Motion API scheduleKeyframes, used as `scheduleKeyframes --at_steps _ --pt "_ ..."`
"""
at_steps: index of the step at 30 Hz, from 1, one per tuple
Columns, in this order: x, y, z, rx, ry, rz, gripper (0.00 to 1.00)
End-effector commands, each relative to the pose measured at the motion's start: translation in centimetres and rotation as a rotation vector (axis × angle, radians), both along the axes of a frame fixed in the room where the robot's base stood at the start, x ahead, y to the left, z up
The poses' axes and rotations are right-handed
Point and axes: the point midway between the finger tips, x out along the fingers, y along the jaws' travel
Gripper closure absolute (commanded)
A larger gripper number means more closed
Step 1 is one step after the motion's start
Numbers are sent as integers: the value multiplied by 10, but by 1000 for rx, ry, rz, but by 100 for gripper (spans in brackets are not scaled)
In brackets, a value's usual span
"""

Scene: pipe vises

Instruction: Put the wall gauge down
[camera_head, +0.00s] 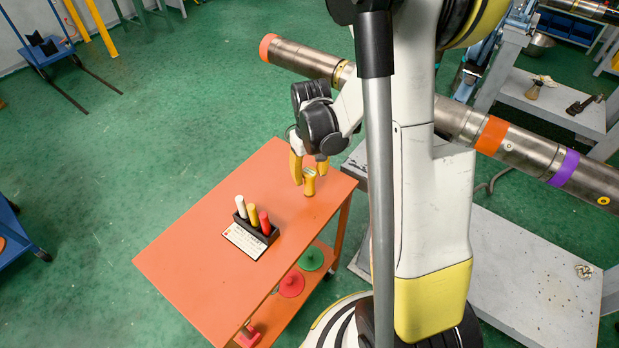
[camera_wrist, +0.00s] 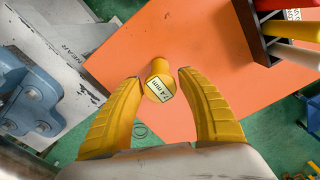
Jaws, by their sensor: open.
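The wall gauge (camera_head: 309,184) is a short yellow cylinder with a wider top. It appears to stand upright on the orange cart top (camera_head: 190,265), near its far right corner. In the wrist view the gauge (camera_wrist: 159,69) shows a white label on its end that seems to read "7.4 mm". My gripper (camera_head: 310,177) is over that corner with its yellow fingers apart. In the wrist view the fingers (camera_wrist: 158,78) are on either side of the gauge, with a visible gap at each side. The gauge's base is partly hidden.
A black holder (camera_head: 257,232) with white, yellow and red markers stands mid-cart by a printed card (camera_head: 242,241). Red (camera_head: 291,284) and green (camera_head: 311,259) discs lie on the lower shelf. A long steel pipe (camera_head: 480,130) with coloured bands runs behind my arm. The cart's near left is clear.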

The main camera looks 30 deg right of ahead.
Motion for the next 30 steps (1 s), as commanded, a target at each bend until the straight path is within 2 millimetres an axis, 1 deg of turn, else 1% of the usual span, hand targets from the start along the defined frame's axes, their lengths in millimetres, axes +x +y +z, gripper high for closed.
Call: scheduleKeyframes --at_steps 1,6,9,13,16,17,20,21,23,24,27,30 --pt "-1 0 18 0 0 0 54" --pt "-1 0 54 0 0 0 54" --pt "-2 0 69 0 0 0 54" --pt "-2 1 81 0 -2 0 54" --pt "-4 7 94 -6 -22 5 54" --pt "-5 10 100 -10 -34 8 54" --pt "-13 28 127 -25 -98 20 54" --pt "-18 38 140 -33 -130 27 54" --pt "-26 52 159 -41 -187 37 54" --pt "-33 61 171 -46 -224 43 54" --pt "-51 83 195 -52 -318 58 54" --pt "-70 102 212 -51 -411 72 54"
